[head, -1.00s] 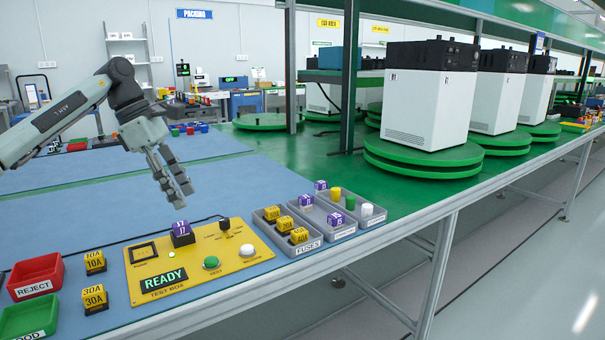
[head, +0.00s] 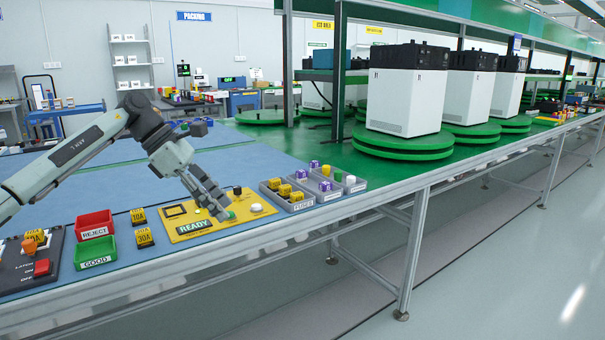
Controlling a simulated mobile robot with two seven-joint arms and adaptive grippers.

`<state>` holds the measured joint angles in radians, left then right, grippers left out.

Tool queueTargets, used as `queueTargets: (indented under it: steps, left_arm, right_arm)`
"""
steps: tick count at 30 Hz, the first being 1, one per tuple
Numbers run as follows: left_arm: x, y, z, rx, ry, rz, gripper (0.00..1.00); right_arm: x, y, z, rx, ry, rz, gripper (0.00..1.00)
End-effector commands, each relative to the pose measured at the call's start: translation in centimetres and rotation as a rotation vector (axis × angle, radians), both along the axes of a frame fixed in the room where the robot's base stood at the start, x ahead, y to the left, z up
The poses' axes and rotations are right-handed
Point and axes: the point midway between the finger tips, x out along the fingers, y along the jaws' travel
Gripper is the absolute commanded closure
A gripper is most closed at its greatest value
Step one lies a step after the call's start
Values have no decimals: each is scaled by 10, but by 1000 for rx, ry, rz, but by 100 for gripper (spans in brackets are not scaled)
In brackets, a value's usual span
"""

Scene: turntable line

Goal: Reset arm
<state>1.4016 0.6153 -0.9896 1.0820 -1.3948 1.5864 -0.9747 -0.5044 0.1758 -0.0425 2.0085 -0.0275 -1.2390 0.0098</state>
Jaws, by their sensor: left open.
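My left gripper (head: 219,207) is open and points down over the yellow test box (head: 176,212), near its green button. I cannot tell whether the fingertips touch the box. The box's READY display (head: 194,227) is lit green, and a white button (head: 256,208) sits at its right side. The gripper and wrist cover the middle of the box, where a purple fuse stood earlier. My right gripper is not in view.
A red REJECT bin (head: 95,221) and green GOOD bin (head: 96,246) stand left, with yellow 30A fuses (head: 145,237) beside them. Grey fuse trays (head: 296,206) stand right of the box. White units (head: 404,100) on green turntables stand behind.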

Motion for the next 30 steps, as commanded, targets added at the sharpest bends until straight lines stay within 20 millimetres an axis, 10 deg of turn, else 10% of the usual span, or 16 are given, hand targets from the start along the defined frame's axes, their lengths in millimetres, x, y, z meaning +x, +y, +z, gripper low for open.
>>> queueTargets:
  steps: [7,11,17,27,28,30]
  left_arm:
    - [-2,-137,-30,-578,101,181,57]
    - [2,-173,-24,-1002,278,437,57]
    - [21,-121,-62,-1571,667,1020,57]
    - [-48,23,-260,-2013,1175,2068,57]
    - [-61,32,-277,1961,-1164,-2086,57]
    - [-95,50,-316,1774,-1090,-2045,57]
  right_arm:
    - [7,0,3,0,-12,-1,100]
    - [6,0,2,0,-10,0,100]
    - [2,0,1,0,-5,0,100]
    - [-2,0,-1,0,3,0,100]
    - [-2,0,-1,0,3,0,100]
    - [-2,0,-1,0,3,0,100]
